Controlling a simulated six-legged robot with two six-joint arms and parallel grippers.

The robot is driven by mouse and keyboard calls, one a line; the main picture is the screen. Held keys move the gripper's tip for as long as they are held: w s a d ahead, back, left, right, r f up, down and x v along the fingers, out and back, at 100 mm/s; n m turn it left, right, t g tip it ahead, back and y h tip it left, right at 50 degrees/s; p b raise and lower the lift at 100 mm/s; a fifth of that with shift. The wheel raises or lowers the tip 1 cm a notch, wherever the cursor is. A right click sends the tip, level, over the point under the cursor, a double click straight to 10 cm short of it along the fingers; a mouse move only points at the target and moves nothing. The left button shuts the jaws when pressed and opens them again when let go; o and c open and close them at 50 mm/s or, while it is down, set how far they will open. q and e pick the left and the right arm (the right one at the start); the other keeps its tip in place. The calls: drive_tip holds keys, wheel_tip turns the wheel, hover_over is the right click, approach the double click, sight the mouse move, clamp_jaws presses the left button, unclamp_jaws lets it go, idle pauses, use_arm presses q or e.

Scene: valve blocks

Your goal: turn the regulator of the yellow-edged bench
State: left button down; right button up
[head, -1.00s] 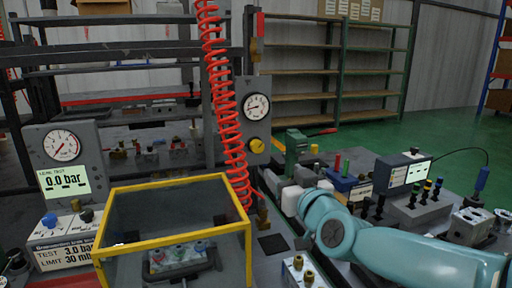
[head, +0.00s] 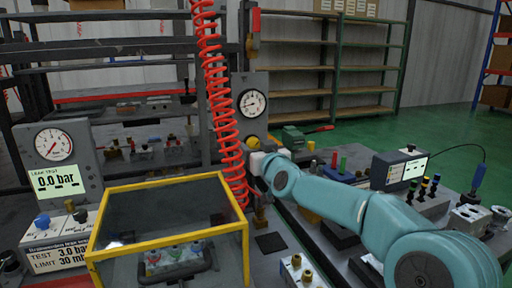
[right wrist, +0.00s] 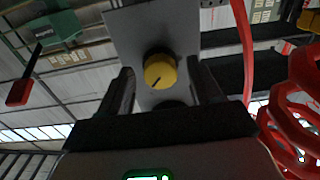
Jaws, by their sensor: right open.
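The regulator is a round yellow knob (right wrist: 160,71) with a dark pointer line, on a grey panel (right wrist: 144,26) in the right wrist view. In the head view the knob (head: 252,141) shows just above the end of my right arm, below a round white gauge (head: 252,103). My right gripper (right wrist: 162,84) is open, with one dark finger on each side of the knob in the wrist picture. I cannot tell how far the fingers reach along it; neither visibly touches it. In the head view the right gripper (head: 257,161) is mostly hidden by its own wrist. My left gripper is not in view.
A coiled red hose (head: 222,110) hangs just left of the panel and shows close at the right of the wrist view. A yellow-edged clear box (head: 170,182) stands front left. Tools and blocks crowd the bench right of my arm.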

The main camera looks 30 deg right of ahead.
drive_tip(key=shift+w+d, duration=0.1)
drive_tip(key=shift+w, duration=0.25)
drive_tip(key=c, duration=1)
drive_tip(key=shift+c, duration=0.2)
drive_tip(key=shift+m, duration=0.3)
